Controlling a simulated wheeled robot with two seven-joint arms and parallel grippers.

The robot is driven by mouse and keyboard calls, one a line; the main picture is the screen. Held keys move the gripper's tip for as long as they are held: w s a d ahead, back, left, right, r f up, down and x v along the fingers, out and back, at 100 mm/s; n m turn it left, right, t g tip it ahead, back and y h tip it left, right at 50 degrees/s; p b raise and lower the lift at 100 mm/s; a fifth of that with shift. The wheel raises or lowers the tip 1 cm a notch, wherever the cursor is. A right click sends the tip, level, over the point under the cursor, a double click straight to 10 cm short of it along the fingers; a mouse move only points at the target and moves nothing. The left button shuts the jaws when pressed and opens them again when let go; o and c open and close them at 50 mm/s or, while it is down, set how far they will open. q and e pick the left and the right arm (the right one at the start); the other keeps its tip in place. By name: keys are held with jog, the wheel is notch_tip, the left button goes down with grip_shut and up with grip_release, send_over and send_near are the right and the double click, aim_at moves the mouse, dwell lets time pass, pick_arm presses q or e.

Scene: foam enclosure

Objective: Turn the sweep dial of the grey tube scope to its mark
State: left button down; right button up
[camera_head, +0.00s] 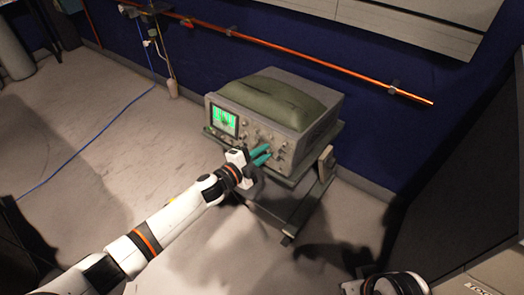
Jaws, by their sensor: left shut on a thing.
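The grey tube scope (320,125) stands on a small trolley, with its front panel facing down and left. Its screen (223,120) glows green at the left end of the panel. My left gripper (266,152) has teal fingers that reach the knobs on the panel's middle. It is shut on a small knob there, which the fingers mostly hide; I take it to be the sweep dial. The dial's mark is too small to make out. My right arm shows only in part at the bottom edge, and its gripper is out of view.
A dark trolley (287,222) carries the scope. A green soft pouch (270,97) lies on top of it. A copper pipe (330,72) runs along the blue wall behind. A blue cable (95,142) crosses the floor on the left, where there is free room. A dark cabinet stands at right.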

pick_arm(q)
jog(key=shift+m+g+p, duration=0.4)
jog(key=shift+m+p, duration=0.35)
jog(key=shift+m, duration=1.75)
pick_arm(e)
jog(key=shift+x, duration=2.05)
jog(key=shift+a, duration=0.1)
pick_arm(q)
jog(key=c, duration=1.3)
grip_release()
jog(key=shift+a, duration=0.1)
